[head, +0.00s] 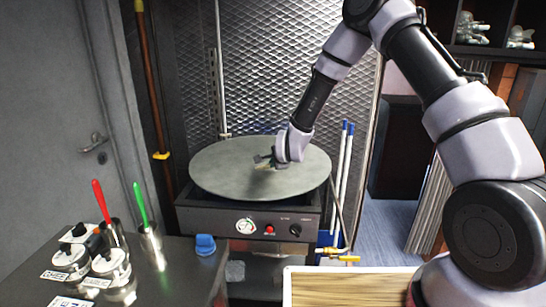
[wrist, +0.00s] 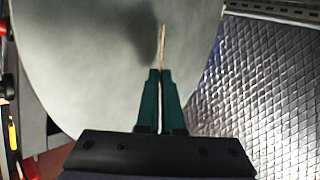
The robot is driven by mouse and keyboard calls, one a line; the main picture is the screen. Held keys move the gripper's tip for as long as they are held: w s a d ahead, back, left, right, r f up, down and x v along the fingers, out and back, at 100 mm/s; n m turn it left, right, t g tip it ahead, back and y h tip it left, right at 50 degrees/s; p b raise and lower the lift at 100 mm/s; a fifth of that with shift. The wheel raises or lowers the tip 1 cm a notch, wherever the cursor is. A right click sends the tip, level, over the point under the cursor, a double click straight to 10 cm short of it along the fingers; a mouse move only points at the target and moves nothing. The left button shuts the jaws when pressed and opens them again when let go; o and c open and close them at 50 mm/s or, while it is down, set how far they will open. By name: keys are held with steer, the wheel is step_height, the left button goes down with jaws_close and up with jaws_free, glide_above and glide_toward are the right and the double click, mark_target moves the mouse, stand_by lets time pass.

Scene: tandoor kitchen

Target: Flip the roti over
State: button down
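The roti (wrist: 163,45) shows in the wrist view as a thin pale strip, seen edge-on. It stands out past the fingertips, and its faces are hidden from this angle. My gripper (wrist: 160,75) is shut on it, with the two dark green fingers close together on either side. In the head view my gripper (head: 264,161) is over the middle of the round grey griddle plate (head: 225,178). The roti is too small and too covered there to make out clearly. A dark shadow lies on the plate beside the strip in the wrist view.
The plate sits on a stove with knobs (head: 268,229). A quilted metal wall (head: 270,60) stands close behind. A dark counter at the left holds metal canisters (head: 112,265) and cups with a red and a green handle (head: 141,205). A wooden board (head: 345,288) is at the front.

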steer(key=shift+f, duration=0.3)
steer(key=c, duration=1)
jaws_free()
steer(key=shift+v, duration=3.8)
steer(key=r, duration=0.2)
steer(key=s+r, duration=0.1)
steer(key=r, duration=0.2)
steer(key=s+r, duration=0.1)
steer(key=r, duration=0.1)
steer(key=shift+s+d+r, duration=0.1)
steer(key=shift+d+r, duration=0.3)
